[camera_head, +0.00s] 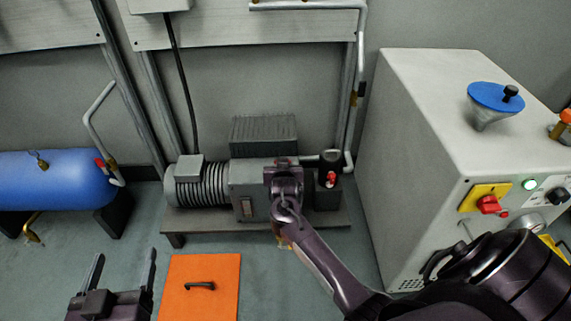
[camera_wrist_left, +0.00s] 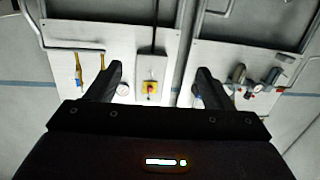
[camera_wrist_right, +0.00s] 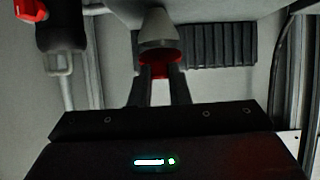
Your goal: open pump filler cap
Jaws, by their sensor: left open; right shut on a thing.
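The pump (camera_head: 250,190) stands on a low grey base by the back wall, with a ribbed motor on its left. My right gripper (camera_head: 286,178) is at the front of the pump's right part and hides much of it. In the right wrist view, its fingers (camera_wrist_right: 160,76) are shut on the red filler cap (camera_wrist_right: 160,58), with a grey cone-shaped neck (camera_wrist_right: 158,28) just beyond it. I cannot tell whether the cap is turned or loose. My left gripper (camera_head: 122,270) is open and empty, low at the left; its spread fingers also show in the left wrist view (camera_wrist_left: 155,82).
A blue tank (camera_head: 60,180) stands left. A pale cabinet (camera_head: 420,150) stands right, bearing a blue funnel (camera_head: 495,97). A black cylinder (camera_head: 330,160) with a red part is beside my right gripper.

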